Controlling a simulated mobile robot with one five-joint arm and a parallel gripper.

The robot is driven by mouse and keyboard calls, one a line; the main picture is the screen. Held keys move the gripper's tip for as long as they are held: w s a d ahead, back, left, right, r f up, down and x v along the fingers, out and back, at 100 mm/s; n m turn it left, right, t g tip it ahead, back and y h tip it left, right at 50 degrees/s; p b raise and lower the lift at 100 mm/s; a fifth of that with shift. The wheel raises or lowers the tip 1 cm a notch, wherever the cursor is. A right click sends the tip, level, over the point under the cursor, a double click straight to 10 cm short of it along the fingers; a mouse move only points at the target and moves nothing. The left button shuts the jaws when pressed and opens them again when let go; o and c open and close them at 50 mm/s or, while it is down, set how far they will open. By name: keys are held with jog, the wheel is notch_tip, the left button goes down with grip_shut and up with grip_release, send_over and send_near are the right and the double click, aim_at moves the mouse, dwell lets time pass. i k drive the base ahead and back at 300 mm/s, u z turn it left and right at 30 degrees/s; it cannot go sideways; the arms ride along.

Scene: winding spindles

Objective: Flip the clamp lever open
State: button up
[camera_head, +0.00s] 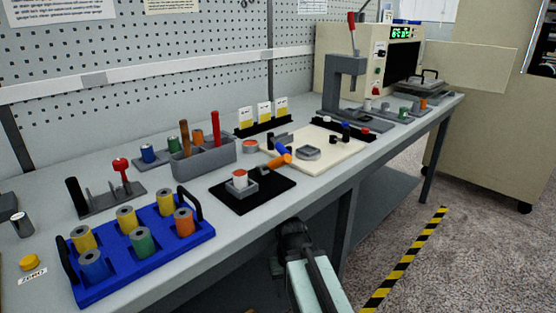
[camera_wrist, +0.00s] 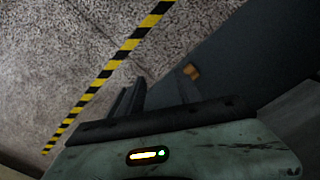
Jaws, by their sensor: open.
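A cream board (camera_head: 325,153) lies on the bench right of the middle. At its left edge is a lever-like piece with an orange handle (camera_head: 279,161) and a blue part (camera_head: 283,149) beside it. I take this for the clamp lever, but it is too small to tell whether it is open or shut. My gripper (camera_head: 293,232) is in front of the bench edge, apart from the lever and lower in the picture. It is open, with nothing seen in it. In the wrist view its dark fingers (camera_wrist: 130,98) point over the floor; the lever is not recognisable there.
A black mat (camera_head: 252,200) with a small grey holder lies near the front edge. A blue tray (camera_head: 140,262) of spools stands at left, a grey bin (camera_head: 205,158) behind. A press (camera_head: 345,90) with a red handle stands at the back right. Striped tape (camera_head: 405,262) marks the floor.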

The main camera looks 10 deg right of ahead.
aim_at(262, 169)
jog(key=z, duration=0.1)
jog(key=i, duration=0.1)
jog(key=z, duration=0.15)
jog(key=k, duration=2.2)
jog(key=u, duration=0.85)
jog(key=i, duration=1)
